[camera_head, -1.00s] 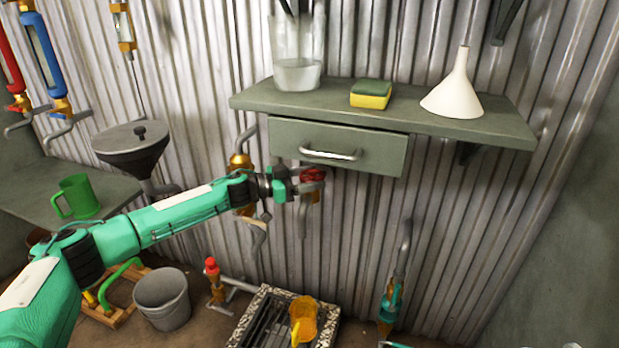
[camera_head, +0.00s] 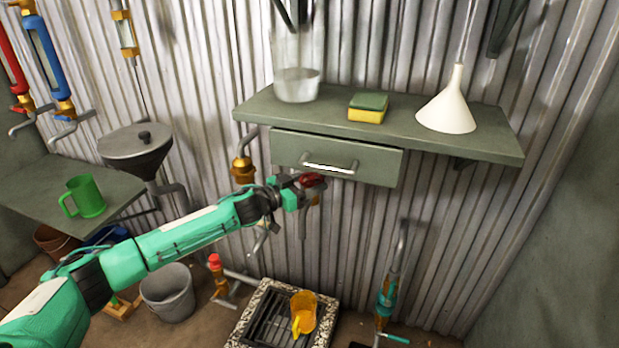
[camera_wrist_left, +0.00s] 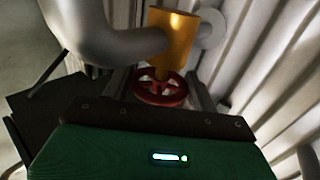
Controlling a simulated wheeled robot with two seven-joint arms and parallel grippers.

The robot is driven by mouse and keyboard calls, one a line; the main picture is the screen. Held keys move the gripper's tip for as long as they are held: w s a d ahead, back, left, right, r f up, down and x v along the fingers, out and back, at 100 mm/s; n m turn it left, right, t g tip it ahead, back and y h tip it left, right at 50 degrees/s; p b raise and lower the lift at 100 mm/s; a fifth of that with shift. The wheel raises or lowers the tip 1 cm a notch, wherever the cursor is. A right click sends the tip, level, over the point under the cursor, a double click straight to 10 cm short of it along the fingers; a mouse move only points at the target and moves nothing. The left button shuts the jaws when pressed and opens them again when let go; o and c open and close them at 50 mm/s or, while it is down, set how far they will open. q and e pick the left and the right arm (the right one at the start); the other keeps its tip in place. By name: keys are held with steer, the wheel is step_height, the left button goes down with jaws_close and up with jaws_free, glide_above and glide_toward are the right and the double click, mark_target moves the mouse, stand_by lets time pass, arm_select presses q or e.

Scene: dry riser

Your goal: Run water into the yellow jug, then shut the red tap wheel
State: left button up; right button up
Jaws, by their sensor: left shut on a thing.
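My left gripper (camera_head: 305,192) reaches in from the left to the pipework under the drawer and is shut on the red tap wheel (camera_head: 313,180). In the left wrist view the red wheel (camera_wrist_left: 161,88) sits between the fingers, below a brass tap body (camera_wrist_left: 172,40) and a grey pipe. The yellow jug (camera_head: 304,314) stands on the drain grate on the floor, below the tap. I cannot tell whether water is running or whether the jug holds any. My right gripper is not in view.
The shelf (camera_head: 450,142) above holds a glass vessel (camera_head: 297,85), a sponge (camera_head: 368,107) and a white funnel (camera_head: 448,108). A drawer (camera_head: 336,157) hangs under it. The drain grate (camera_head: 245,322) lies below. A green mug (camera_head: 88,196) and grey bucket (camera_head: 168,292) are at the left.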

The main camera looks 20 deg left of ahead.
arm_select(q)
steer(key=shift+n+t+y+p, duration=0.3)
steer(key=shift+n+t+y, duration=0.1)
steer(key=shift+n+y, duration=0.1)
steer(key=shift+s+d+n+t+y+p, duration=0.1)
steer(key=shift+n+t+y+p, duration=0.25)
steer(key=shift+n+t+y, duration=0.55)
steer(key=shift+d+f+n+y, duration=0.1)
steer(key=shift+n+y, duration=0.3)
steer(key=shift+y, duration=0.6)
steer(key=shift+n+t+y, duration=0.4)
steer(key=shift+n+y, duration=0.5)
steer(key=shift+y, duration=0.3)
steer(key=shift+n+y+b, duration=0.45)
steer(key=shift+n+y, duration=0.35)
steer(key=shift+y, duration=0.6)
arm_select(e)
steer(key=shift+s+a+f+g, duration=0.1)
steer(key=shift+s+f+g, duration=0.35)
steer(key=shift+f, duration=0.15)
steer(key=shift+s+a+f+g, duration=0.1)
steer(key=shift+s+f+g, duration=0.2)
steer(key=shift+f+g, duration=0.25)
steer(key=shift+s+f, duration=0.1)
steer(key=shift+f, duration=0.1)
